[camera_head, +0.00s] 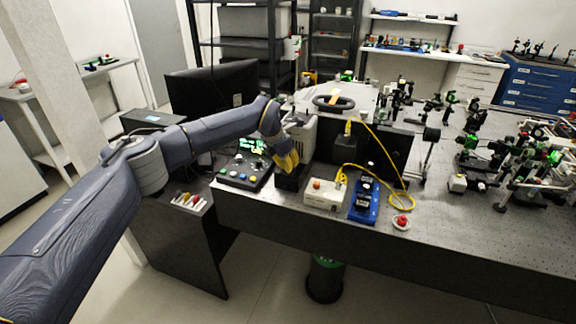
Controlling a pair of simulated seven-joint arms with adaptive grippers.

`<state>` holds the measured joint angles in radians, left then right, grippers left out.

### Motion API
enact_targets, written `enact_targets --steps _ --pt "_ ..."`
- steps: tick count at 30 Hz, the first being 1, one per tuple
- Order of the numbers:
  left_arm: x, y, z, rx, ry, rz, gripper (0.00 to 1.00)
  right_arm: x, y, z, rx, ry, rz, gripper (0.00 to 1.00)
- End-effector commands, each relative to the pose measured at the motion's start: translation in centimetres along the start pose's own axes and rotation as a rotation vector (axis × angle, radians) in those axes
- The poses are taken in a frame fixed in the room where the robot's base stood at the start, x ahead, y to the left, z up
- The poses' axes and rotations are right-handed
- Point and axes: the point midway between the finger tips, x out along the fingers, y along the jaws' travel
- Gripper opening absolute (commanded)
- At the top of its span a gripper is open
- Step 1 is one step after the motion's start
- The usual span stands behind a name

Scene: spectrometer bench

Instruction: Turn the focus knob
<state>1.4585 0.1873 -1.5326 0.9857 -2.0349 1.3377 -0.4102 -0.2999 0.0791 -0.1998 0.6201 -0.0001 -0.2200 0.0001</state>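My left arm reaches in from the left, and its gripper (290,163) with yellow fingers points down in front of a pale grey instrument housing (303,130) on the bench. The fingers are just above or against a small black block (291,182); I cannot tell whether they touch it. Whether the fingers are open or shut is too small to see. I cannot make out the focus knob; it may be hidden by the gripper. My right gripper is not in view.
A control box (246,170) with a green display and buttons is left of the gripper. A white box (324,195) with an orange button, a blue device (364,200) with a yellow cable, and a red button (402,221) are to the right. Optics crowd the right.

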Motion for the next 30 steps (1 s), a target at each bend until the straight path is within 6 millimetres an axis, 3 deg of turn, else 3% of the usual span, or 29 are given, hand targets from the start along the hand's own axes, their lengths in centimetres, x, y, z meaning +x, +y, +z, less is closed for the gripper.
enact_targets --steps 15,16,24,30 --pt "-0.31 0.08 0.4 0.004 -0.009 0.004 0.0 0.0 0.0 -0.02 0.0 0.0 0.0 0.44" --pt "-0.32 0.08 0.41 0.004 -0.009 0.004 0.08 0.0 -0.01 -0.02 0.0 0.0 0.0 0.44" --pt "-0.17 0.04 0.22 0.002 -0.005 0.002 0.39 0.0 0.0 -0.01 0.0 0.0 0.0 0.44" --pt "-0.11 0.03 0.14 0.001 -0.003 0.001 0.41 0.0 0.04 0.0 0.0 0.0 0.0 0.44"
